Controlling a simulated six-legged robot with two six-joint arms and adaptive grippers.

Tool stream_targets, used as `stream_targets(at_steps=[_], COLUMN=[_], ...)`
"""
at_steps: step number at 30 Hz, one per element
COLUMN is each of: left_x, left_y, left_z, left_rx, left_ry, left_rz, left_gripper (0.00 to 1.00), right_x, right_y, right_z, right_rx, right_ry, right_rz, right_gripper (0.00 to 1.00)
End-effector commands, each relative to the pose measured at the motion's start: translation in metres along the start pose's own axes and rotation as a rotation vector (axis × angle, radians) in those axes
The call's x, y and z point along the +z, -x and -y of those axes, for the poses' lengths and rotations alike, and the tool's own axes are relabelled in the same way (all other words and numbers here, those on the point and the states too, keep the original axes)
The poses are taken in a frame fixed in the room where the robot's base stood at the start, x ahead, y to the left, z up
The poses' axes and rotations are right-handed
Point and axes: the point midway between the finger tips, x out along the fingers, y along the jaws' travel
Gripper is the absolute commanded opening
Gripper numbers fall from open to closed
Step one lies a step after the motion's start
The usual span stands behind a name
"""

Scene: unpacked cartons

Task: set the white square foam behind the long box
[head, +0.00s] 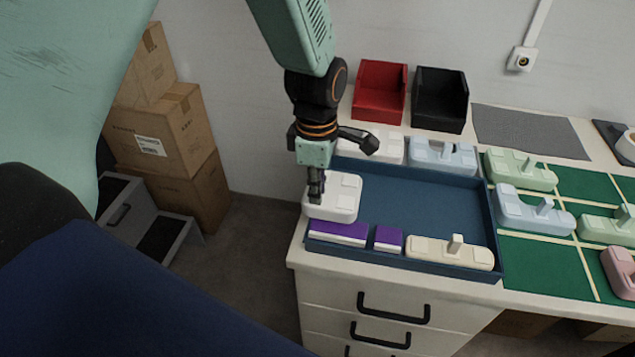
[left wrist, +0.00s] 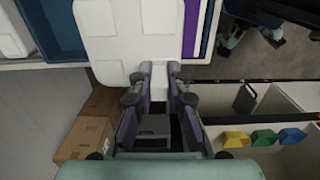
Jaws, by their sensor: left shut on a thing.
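The white square foam (head: 346,189) has rounded corners and raised pads. My left gripper (head: 315,190) points down and is shut on its left edge, holding it over the left rim of the blue tray. In the left wrist view the foam (left wrist: 112,48) fills the space ahead of my left gripper (left wrist: 158,72). The long box, purple with a white front (head: 338,232), lies in the tray's front left corner, nearer than the foam. It partly shows in the left wrist view (left wrist: 191,28). My right gripper is not in view.
The blue tray (head: 425,205) has a wide bare middle. A shorter purple box (head: 388,239) and a cream foam piece (head: 450,252) lie along its front. White (head: 372,147) and pale blue (head: 443,156) pieces stand behind it. Red (head: 380,92) and black (head: 440,98) bins stand farther back.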

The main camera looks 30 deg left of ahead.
Motion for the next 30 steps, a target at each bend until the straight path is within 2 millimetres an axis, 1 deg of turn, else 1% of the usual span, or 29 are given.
stream_targets(at_steps=[5, 6, 14, 22, 24, 26, 29, 30], left_x=[0.0, 0.0, 0.0, 0.0, 0.0, 0.0, 0.0, 0.0], left_y=[-0.003, -0.003, -0.003, -0.002, 0.0, 0.006, 0.022, 0.031], left_z=[0.0, 0.0, 0.0, 0.0, 0.0, -0.001, -0.001, -0.001], left_rx=[0.0, 0.0, 0.0, 0.0, 0.001, 0.004, 0.004, 0.004], left_ry=[0.0, 0.0, 0.0, 0.0, 0.0, 0.0, 0.0, 0.0], left_rz=[0.0, 0.0, 0.0, 0.0, 0.0, 0.001, 0.001, 0.001], left_gripper=[0.0, 0.17, 0.39, 0.39, 0.39, 0.39, 0.39, 0.39], right_x=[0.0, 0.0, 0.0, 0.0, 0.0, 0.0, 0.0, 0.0], right_y=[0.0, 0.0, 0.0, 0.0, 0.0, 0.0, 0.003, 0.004], right_z=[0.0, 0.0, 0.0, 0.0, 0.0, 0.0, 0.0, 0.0], right_rx=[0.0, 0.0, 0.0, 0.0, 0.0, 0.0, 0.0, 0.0], right_ry=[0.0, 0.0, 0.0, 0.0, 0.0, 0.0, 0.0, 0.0], right_rz=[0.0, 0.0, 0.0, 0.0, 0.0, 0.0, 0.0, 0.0], right_gripper=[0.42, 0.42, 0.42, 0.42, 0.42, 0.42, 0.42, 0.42])
